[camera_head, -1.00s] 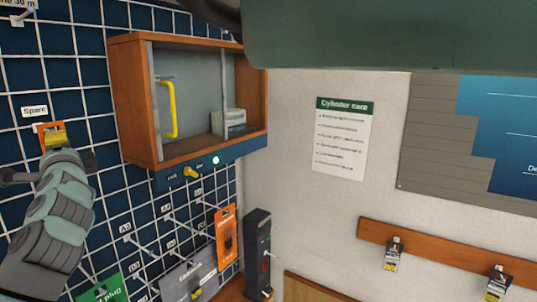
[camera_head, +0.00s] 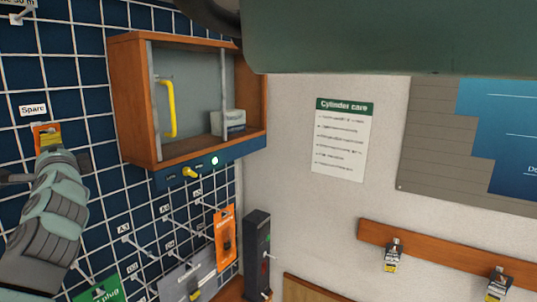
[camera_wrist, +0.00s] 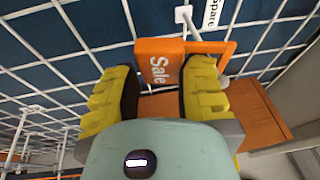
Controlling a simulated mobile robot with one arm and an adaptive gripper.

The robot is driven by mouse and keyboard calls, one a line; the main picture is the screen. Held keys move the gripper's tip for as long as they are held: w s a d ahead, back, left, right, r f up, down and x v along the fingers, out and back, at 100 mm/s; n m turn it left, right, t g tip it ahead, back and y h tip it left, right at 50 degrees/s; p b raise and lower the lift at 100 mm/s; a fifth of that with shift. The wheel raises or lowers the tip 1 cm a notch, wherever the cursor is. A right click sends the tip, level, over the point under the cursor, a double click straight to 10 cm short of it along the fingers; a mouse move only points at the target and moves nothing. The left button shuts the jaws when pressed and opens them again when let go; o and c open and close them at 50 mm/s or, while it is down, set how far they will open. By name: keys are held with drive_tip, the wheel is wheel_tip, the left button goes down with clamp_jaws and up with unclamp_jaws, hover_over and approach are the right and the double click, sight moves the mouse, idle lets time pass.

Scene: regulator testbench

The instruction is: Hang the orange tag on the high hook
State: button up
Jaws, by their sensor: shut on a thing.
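The orange tag (camera_wrist: 160,62), printed "Sale", is between the yellow fingertips of my gripper (camera_wrist: 160,88) in the wrist view. Its frame-like end extends right past the right finger. A white hook (camera_wrist: 184,15) beside the "Spare" label (camera_wrist: 212,12) meets the upper edge of the tag; I cannot tell whether the prong passes through the opening. In the head view, the tag (camera_head: 46,136) is just below the "Spare" label (camera_head: 32,110), at the end of my gripper (camera_head: 50,152). The hook is not clear there.
A wooden cabinet (camera_head: 138,100) with a yellow handle (camera_head: 170,108) is fixed just right of the tag. Lower hooks on the wire grid hold an orange card (camera_head: 225,238), a grey card (camera_head: 190,275) and a green card (camera_head: 100,292). A dark upright device (camera_head: 257,250) stands in the corner.

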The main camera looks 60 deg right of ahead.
drive_tip(key=shift+o, duration=1.3)
drive_tip(key=shift+w+a+r, duration=0.3)
drive_tip(key=shift+a+r, duration=0.05)
drive_tip(key=shift+r, duration=0.25)
drive_tip(key=o, duration=0.3)
drive_tip(key=shift+d+f, duration=0.1)
drive_tip(key=shift+f, duration=0.05)
drive_tip(key=shift+o, duration=0.3)
drive_tip(key=shift+s+d, duration=0.2)
drive_tip(key=shift+s, duration=0.05)
drive_tip(key=shift+f, duration=0.1)
drive_tip(key=shift+s, duration=0.15)
